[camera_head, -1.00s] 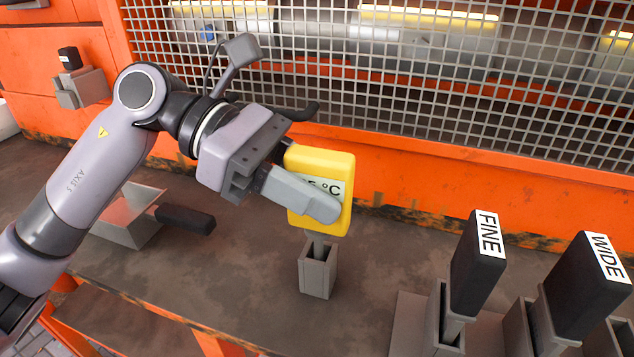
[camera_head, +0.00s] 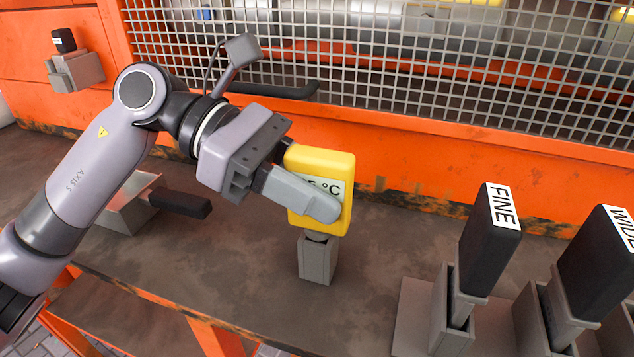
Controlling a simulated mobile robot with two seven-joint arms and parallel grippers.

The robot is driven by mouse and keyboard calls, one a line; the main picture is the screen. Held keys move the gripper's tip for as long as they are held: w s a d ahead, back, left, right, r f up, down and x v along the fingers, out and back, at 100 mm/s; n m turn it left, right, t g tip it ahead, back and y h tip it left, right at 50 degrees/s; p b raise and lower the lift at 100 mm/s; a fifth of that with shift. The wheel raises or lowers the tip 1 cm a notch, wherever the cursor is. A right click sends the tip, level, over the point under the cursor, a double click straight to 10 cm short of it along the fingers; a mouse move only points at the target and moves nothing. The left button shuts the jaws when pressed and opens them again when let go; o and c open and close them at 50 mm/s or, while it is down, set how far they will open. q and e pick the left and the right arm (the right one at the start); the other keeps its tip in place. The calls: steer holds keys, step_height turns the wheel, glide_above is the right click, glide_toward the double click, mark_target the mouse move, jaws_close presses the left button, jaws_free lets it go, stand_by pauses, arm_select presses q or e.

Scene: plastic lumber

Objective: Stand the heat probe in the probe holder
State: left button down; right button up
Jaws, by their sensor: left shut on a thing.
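The heat probe has a yellow body (camera_head: 330,166) with a white display that reads partly "5 °C". My left gripper (camera_head: 318,203) is shut on this yellow body and partly covers the display. The probe is upright above the grey probe holder (camera_head: 318,262), a small square tube standing on the bench. The lower end of the probe meets the holder's top, and its stem is hidden inside. I cannot tell whether the probe rests fully on the holder. My right gripper is not in view.
Black-handled tools marked FINE (camera_head: 490,240) and WIDE (camera_head: 600,262) stand in grey holders at the right. A grey scoop with a black handle (camera_head: 180,202) lies at the left. An orange frame with wire mesh (camera_head: 420,60) closes off the back.

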arm_select(q)
steer(key=c, duration=0.7)
jaws_free()
